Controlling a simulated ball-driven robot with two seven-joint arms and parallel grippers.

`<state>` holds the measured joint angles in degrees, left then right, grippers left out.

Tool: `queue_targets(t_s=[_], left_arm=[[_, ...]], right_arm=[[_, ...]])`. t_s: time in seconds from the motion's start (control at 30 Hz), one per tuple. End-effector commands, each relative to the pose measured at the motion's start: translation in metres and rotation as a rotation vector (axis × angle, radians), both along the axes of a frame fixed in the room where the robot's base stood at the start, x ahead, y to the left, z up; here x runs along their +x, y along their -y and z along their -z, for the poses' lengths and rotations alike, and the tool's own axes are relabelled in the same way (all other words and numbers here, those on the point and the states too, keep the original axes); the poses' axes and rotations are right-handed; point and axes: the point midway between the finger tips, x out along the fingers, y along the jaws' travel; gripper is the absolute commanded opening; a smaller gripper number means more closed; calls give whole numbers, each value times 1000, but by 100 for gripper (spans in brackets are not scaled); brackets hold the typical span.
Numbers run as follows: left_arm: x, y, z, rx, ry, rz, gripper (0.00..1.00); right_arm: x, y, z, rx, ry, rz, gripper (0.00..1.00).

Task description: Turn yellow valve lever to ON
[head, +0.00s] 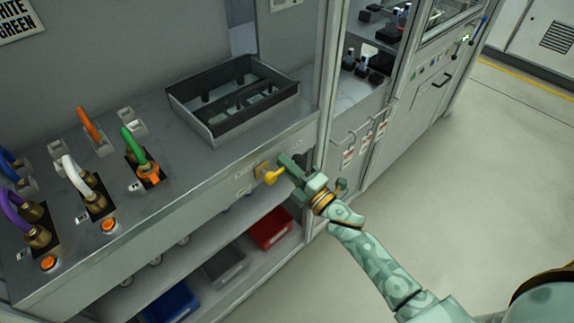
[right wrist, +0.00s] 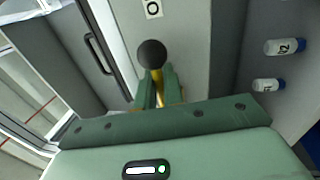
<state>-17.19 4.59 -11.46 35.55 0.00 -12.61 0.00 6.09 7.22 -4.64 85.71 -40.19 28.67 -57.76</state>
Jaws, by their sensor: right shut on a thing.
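The yellow valve lever (head: 271,176) sits on the front face of the bench, below the right part of the bench top. My right gripper (head: 289,178) is at it, coming from the right. In the right wrist view, the fingers of my right gripper (right wrist: 156,90) are shut on the yellow lever (right wrist: 157,80). A dark round knob (right wrist: 151,53) shows just beyond the fingertips. A white label with a round mark (right wrist: 152,9) is on the panel beyond it. I cannot read the ON mark. My left gripper is not in view.
A dark divided tray (head: 213,138) stands on the bench top (head: 185,190), left of it several hoses on fittings. Red (head: 270,228), grey (head: 226,265) and blue (head: 170,302) bins sit on the shelf below. A cabinet frame (head: 327,100) rises beside my right gripper. The floor at right is clear.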

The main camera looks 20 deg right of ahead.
Motion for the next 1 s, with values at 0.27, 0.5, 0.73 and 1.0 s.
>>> queue_targets(t_s=[0.27,0.5,0.73,1.0], left_arm=[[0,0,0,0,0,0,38],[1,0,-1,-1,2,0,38],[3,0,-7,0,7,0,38],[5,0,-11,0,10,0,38]], right_arm=[[0,0,0,-1,0,-1,25],[-8,3,2,0,-1,0,25],[-57,20,12,-1,-4,0,25],[-121,44,26,-2,-2,-1,25]])
